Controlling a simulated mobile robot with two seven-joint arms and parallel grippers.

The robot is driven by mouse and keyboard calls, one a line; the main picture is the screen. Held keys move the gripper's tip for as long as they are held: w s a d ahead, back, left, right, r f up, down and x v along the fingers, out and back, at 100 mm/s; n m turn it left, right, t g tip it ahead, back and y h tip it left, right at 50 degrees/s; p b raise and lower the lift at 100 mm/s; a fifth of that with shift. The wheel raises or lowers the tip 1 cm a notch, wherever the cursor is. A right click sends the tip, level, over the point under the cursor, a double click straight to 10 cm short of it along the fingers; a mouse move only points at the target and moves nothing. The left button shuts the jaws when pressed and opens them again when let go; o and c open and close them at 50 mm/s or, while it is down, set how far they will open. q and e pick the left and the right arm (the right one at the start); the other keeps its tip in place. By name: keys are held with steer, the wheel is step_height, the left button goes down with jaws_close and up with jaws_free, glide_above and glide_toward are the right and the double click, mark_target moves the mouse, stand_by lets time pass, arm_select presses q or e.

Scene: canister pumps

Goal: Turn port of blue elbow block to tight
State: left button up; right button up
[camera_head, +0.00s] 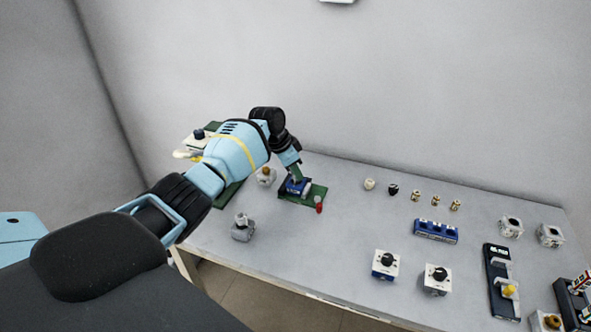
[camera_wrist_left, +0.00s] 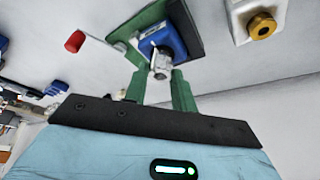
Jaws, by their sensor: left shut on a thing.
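The blue elbow block (camera_head: 303,190) sits on a green base plate (camera_head: 315,194) on the table, below my left gripper (camera_head: 296,177). In the left wrist view, the blue block (camera_wrist_left: 168,38) shows with a pale grey port (camera_wrist_left: 161,66) pointing towards me. The green fingers of my left gripper (camera_wrist_left: 160,78) stand on either side of the port and are shut on it. A red-ended lever (camera_wrist_left: 75,41) sticks out beside the block; its red end (camera_head: 319,208) also shows in the head view. The gripper partly hides the block in the head view. My right gripper is not in view.
A grey fitting (camera_head: 243,228) stands left of the block. A grey block with a brown-yellow port (camera_wrist_left: 262,26) is close by. A blue rack (camera_head: 436,231), two dial boxes (camera_head: 386,264) and other parts stand to the right. The table between is clear.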

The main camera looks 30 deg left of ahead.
arm_select(q)
steer(key=shift+f, duration=0.15)
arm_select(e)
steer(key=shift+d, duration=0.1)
arm_select(q)
steer(key=o, duration=1)
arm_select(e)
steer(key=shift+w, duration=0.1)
arm_select(q)
steer(key=p+v, duration=0.1)
steer(key=v, duration=0.7)
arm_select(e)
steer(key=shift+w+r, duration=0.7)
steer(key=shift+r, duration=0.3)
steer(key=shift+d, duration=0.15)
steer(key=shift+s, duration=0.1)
